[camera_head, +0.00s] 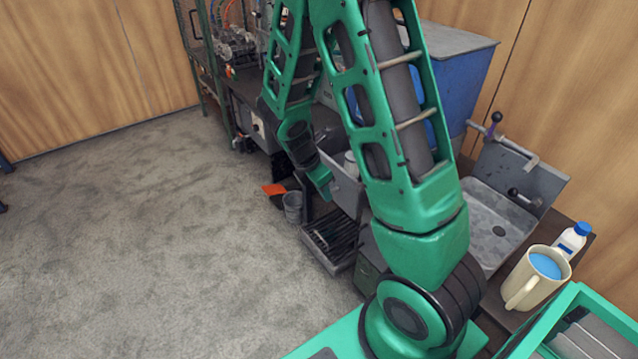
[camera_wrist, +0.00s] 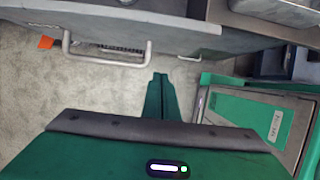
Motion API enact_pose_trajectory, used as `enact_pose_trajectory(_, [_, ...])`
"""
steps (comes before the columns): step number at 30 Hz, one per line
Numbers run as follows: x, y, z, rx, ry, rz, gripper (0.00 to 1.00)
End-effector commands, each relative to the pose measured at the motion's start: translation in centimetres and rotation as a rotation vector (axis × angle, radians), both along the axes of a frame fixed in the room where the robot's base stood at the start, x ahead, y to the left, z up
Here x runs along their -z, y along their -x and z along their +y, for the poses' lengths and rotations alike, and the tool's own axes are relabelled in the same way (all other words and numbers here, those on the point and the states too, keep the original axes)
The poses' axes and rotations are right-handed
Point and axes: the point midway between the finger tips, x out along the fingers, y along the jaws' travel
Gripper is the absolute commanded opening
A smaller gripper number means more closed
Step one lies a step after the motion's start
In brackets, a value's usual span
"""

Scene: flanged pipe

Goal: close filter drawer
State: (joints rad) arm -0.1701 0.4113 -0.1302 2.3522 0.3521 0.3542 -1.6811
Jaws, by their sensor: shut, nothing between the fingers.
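The filter drawer (camera_head: 325,246) appears to be the low grey frame with dark slats, standing out from the front of the bench in the head view. A strip of dark slats (camera_wrist: 122,49) shows behind a U-shaped grey handle (camera_wrist: 108,64) in the wrist view. I cannot tell for sure whether that handle belongs to the drawer. My gripper (camera_wrist: 160,80) has its green fingers shut together and empty, below and right of the handle and apart from it in the picture. In the head view my arm covers part of the bench front.
A grey bucket (camera_head: 292,207) and an orange item (camera_head: 273,189) are on the floor beyond the drawer. A mug (camera_head: 537,277) and a white bottle (camera_head: 571,241) stand near a metal sink (camera_head: 490,225). A blue bin (camera_head: 460,80) stands behind. The carpet (camera_head: 150,240) at left is clear.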

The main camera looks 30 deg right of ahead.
Motion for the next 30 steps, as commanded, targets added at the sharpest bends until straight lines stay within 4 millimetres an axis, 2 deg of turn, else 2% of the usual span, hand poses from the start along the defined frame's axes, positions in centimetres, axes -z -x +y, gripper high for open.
enact_pose_trajectory(2, [1.3, 0.1, -0.5, 0.002, 0.000, 0.005, 0.00])
enact_pose_trajectory(6, [1.2, 0.0, -2.7, 0.006, 0.001, -0.001, 0.00])
enact_pose_trajectory(12, [1.2, -0.1, -4.2, 0.002, -0.001, 0.000, 0.00])
enact_pose_trajectory(24, [1.1, -0.1, -4.8, 0.003, 0.000, -0.001, 0.00])
enact_pose_trajectory(30, [1.1, -0.4, -4.4, -0.009, 0.000, -0.001, 0.00])
